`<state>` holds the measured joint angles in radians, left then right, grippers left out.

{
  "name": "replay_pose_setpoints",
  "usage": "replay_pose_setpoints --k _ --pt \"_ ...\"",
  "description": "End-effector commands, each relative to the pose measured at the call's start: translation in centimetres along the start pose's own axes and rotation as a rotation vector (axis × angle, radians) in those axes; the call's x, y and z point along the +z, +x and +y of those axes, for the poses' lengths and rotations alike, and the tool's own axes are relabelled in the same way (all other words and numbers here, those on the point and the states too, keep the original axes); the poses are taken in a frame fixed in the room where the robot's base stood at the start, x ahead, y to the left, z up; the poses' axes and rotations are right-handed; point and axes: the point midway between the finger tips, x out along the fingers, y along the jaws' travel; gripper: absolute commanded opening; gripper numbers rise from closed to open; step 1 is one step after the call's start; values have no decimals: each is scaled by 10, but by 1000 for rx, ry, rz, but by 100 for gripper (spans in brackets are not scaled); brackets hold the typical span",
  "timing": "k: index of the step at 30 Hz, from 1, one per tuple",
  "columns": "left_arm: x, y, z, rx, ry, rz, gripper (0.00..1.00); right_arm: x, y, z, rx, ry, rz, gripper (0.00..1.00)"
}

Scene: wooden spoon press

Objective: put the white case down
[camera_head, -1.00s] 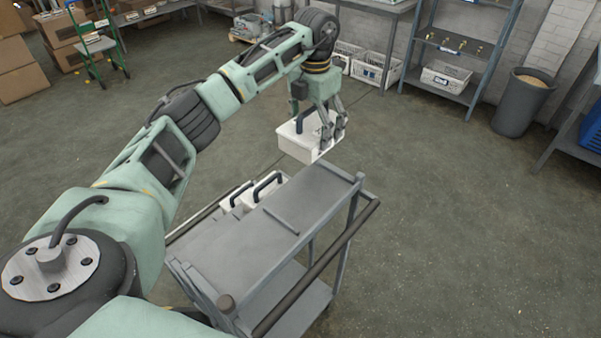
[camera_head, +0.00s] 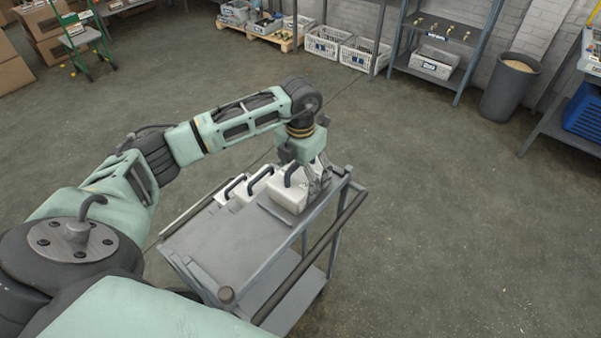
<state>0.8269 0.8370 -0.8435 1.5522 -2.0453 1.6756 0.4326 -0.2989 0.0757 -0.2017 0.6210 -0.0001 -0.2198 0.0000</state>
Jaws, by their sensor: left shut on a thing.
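The white case (camera_head: 287,192) with a dark handle is at the far right end of the grey cart's top (camera_head: 215,243). My left gripper (camera_head: 318,180) is shut on it from its right side. The case looks upright and at or just above the cart top; I cannot tell whether it touches. The fingertips are partly hidden by the case. Two more white cases with dark handles, a nearer one (camera_head: 258,180) and a farther one (camera_head: 228,192), stand in a row to its left on the cart. My right gripper is not in view.
The near part of the cart top is bare. A dark rail (camera_head: 312,258) runs along the cart's right side. White crates (camera_head: 362,54), a shelf rack and a grey bin (camera_head: 509,88) stand at the back. Open floor surrounds the cart.

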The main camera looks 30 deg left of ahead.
Motion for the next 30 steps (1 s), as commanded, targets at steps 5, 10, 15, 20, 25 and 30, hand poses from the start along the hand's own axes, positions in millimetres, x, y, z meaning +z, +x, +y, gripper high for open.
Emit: replay_pose_setpoints --k 5,10,15,20,25,30 --pt "1 0 0 0 0 -2 48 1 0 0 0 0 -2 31" --pt "0 3 0 0 0 -1 82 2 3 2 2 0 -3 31" --pt "0 3 0 0 0 -1 97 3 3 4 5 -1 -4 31" --pt "0 3 0 0 0 -1 99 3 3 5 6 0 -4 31" --pt "0 2 0 0 0 -1 99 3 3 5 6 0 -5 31" --pt "1 -4 0 0 0 -3 99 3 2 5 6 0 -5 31"
